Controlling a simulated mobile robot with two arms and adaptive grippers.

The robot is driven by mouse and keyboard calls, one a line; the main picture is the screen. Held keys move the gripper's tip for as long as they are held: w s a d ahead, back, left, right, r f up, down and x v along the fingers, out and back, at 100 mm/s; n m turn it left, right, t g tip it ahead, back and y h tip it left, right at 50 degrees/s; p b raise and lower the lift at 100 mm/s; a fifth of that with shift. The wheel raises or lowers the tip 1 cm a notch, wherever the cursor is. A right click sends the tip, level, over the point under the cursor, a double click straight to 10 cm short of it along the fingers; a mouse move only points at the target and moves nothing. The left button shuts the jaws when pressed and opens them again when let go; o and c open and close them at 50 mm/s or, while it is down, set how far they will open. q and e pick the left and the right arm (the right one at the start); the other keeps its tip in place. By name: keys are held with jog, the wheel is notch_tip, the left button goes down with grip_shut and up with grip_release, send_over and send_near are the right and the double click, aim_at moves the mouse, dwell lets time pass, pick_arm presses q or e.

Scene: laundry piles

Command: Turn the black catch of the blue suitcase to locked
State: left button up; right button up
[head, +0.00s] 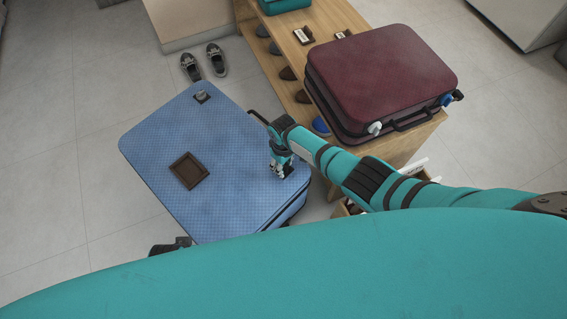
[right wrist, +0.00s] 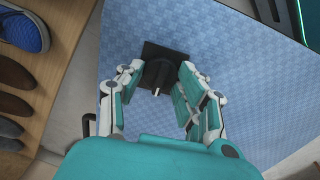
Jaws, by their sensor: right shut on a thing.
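The blue suitcase (head: 225,140) lies flat on the floor, left of the wooden bench. The right wrist view shows its blue checked top (right wrist: 225,65). The black catch (right wrist: 157,72), a knob on a square black plate, sits near the suitcase's right edge. My right gripper (head: 279,170) comes down on it from the right, and its fingers (right wrist: 156,84) are closed around the knob. In the head view the gripper mostly hides the catch. A light mark shows on the knob; I cannot tell what setting it gives. My left gripper is not in view.
A grey knob on a dark plate (head: 202,96) and a brown square tray (head: 188,170) are also on the suitcase top. A dark red suitcase (head: 380,75) lies on the wooden bench (head: 283,58). Shoes (head: 205,62) stand behind.

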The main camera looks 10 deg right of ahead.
jog(key=shift+s+a, duration=0.1)
jog(key=shift+s, duration=0.05)
dwell(0.3)
jog(key=o, duration=1.2)
jog(key=shift+c, duration=0.2)
notch_tip(320, 180, up, 12)
